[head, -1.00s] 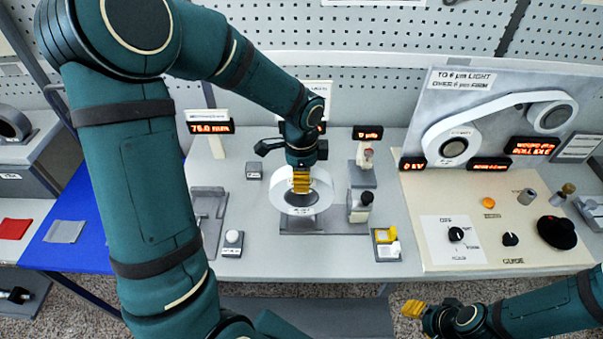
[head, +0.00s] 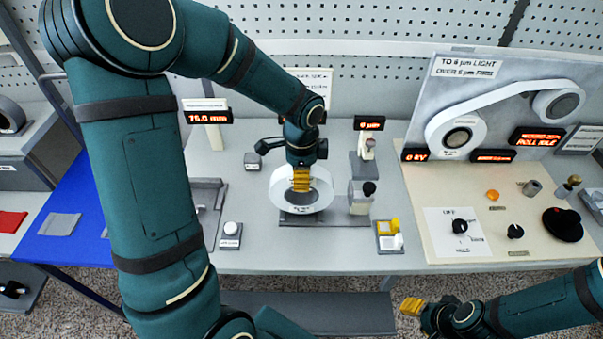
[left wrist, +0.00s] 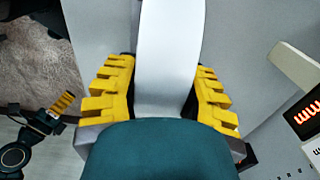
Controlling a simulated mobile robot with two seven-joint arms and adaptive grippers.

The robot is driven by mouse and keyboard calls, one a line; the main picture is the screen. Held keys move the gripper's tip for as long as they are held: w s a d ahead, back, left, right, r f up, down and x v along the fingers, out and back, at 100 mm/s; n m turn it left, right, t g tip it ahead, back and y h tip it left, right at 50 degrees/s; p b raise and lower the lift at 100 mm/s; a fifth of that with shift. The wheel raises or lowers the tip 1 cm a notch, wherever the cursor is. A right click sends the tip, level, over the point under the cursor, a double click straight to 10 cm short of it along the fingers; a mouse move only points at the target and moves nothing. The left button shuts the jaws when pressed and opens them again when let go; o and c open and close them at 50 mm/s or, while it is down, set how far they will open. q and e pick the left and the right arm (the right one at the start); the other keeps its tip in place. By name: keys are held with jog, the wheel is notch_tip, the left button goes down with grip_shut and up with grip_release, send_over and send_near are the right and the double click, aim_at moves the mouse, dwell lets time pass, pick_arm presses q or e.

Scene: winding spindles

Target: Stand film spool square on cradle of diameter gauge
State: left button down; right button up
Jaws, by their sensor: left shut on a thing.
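The film spool (head: 290,203) is a white ring with a dark centre and a small label on its face. In the left wrist view the spool (left wrist: 168,60) is a pale band between both yellow finger pads. Whether the spool touches the cradle cannot be told. My right gripper (head: 412,307) hangs in front of the bench, away from the spool; its opening is unclear.
A gauge block with a black knob (head: 369,188) stands right of the spool. A yellow-and-white switch box (head: 389,235) and a white button (head: 231,229) sit near the front edge. The cream control panel (head: 440,258) is at right.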

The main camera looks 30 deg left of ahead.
pick_arm(q)
jog(key=shift+f+b, duration=0.3)
jog(key=shift+f, duration=0.15)
jog(key=shift+c, duration=2.4)
grip_release()
notch_tip(320, 180, up, 12)
jog(key=shift+r, duration=0.1)
